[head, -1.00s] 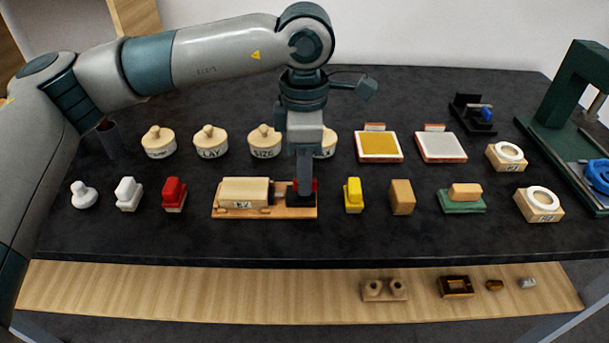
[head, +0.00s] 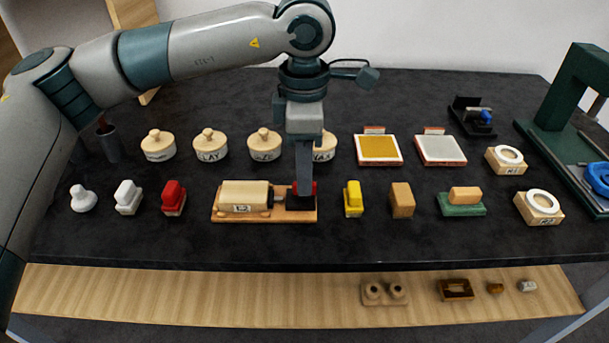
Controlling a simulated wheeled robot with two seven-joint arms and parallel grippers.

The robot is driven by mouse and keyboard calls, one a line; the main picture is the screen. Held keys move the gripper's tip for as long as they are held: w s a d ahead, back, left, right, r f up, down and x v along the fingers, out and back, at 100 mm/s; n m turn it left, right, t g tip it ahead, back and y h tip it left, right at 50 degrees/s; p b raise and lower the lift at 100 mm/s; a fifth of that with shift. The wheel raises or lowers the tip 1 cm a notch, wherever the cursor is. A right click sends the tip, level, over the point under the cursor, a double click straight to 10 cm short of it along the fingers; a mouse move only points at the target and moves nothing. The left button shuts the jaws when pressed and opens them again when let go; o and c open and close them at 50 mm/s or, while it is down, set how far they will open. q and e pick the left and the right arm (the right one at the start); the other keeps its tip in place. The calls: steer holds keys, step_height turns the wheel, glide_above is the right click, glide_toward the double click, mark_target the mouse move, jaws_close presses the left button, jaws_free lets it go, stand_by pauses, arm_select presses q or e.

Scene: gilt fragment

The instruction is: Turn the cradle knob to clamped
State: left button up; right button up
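The cradle is a wooden base (head: 230,217) in the head view, bearing a pale wooden block (head: 243,192) with a label on its front. A dark rod sticks out of the block's right end toward a black mount (head: 300,203). Red parts (head: 315,188), apparently of the knob, show beside the fingers at this mount. My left gripper (head: 304,190) points straight down at the mount, its fingers at the red part. The fingers hide most of the knob, and whether they are closed on it cannot be seen. My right gripper is not in view.
Lidded pots (head: 210,146) stand behind the cradle. A red block (head: 174,198) is left of it and a yellow block (head: 353,198) right. Framed yellow (head: 378,148) and grey (head: 440,149) pads lie farther back. A green press frame (head: 560,100) stands at the far right.

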arm_select(q)
step_height(320, 180, up, 16)
steer(key=shift+f, duration=0.25)
stand_by(0.5)
